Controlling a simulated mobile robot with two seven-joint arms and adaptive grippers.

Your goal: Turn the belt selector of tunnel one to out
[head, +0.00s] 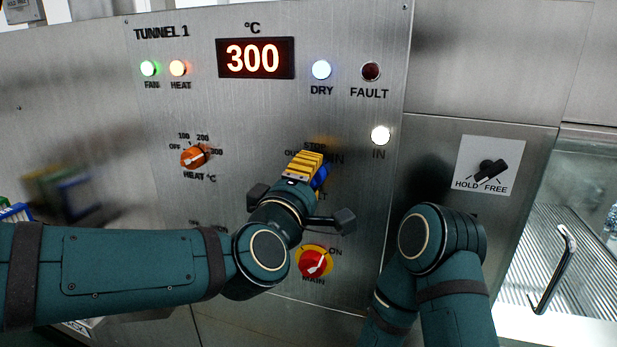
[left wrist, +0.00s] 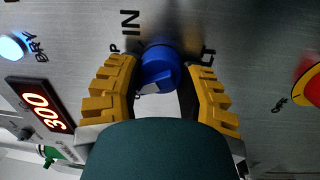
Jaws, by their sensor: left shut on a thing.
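The belt selector is a blue knob (head: 320,177) on the TUNNEL 1 panel, with the labels STOP, OUT and IN around it. In the head view my left gripper (head: 307,167) largely covers it. In the left wrist view the blue knob (left wrist: 159,68) sits between the yellow fingers of my left gripper (left wrist: 162,76), which is shut on it. A pale mark shows on the knob's face; which label it points to I cannot tell. The white lamp (head: 380,135) above the panel's IN label is lit. My right gripper is out of view.
An orange heat knob (head: 195,156) is to the left, and a red main switch (head: 314,263) on yellow is just below my left wrist. The display (head: 255,58) reads 300. A black HOLD/FREE switch (head: 490,168) is at the right, beyond my right arm.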

